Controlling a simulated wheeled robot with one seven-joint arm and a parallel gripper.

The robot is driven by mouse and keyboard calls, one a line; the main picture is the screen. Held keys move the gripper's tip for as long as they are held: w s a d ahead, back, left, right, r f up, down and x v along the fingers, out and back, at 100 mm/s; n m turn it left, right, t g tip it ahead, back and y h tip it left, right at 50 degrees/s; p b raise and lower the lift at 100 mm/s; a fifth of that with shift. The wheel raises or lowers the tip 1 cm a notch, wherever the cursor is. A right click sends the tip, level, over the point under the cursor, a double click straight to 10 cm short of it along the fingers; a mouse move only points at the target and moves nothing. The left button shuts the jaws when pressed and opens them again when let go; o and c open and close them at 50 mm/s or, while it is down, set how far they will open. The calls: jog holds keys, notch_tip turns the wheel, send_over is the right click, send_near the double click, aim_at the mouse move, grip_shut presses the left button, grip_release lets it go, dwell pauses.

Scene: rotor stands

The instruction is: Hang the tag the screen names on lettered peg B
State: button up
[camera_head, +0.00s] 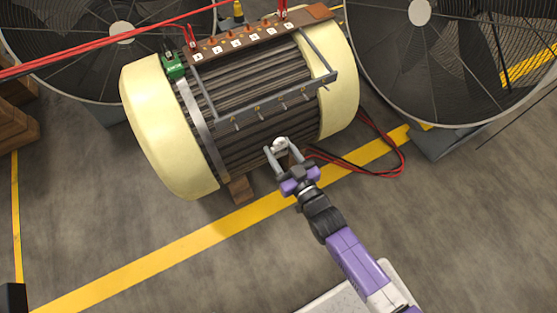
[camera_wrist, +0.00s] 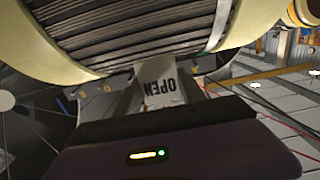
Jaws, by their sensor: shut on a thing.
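My gripper (camera_head: 280,151) is shut on a small pale tag (camera_head: 280,143), in front of the motor's lower ribbed side. A grey rail (camera_head: 270,104) with several short pegs crosses the motor above and beyond my gripper. The tag looks apart from the pegs. I cannot read peg letters there, so I cannot tell which is B. A small green screen (camera_head: 174,66) sits at the motor's upper left; its text is too small to read surely.
The cream-ended motor (camera_head: 165,130) rests on wooden blocks (camera_head: 241,188). A terminal strip (camera_head: 240,41) with lettered squares and red cables runs along its top. Large fans (camera_head: 455,60) stand behind on both sides. Loose red and black cables (camera_head: 385,160) lie at right. The foreground floor is mostly clear.

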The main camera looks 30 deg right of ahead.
jog(key=shift+w+f+b, duration=0.35)
jog(key=shift+f+b, duration=0.15)
jog(key=shift+f, duration=0.35)
jog(key=shift+w, duration=0.1)
jog(key=shift+w, duration=0.15)
jog(key=w+b, duration=0.4)
jog(key=w, duration=0.7)
jog(key=shift+f+b, duration=0.4)
dwell(0.5)
jog(key=shift+w, duration=0.15)
jog(key=shift+f, duration=0.25)
dwell(0.8)
jog(key=o, duration=1.1)
jog(key=shift+c, duration=0.2)
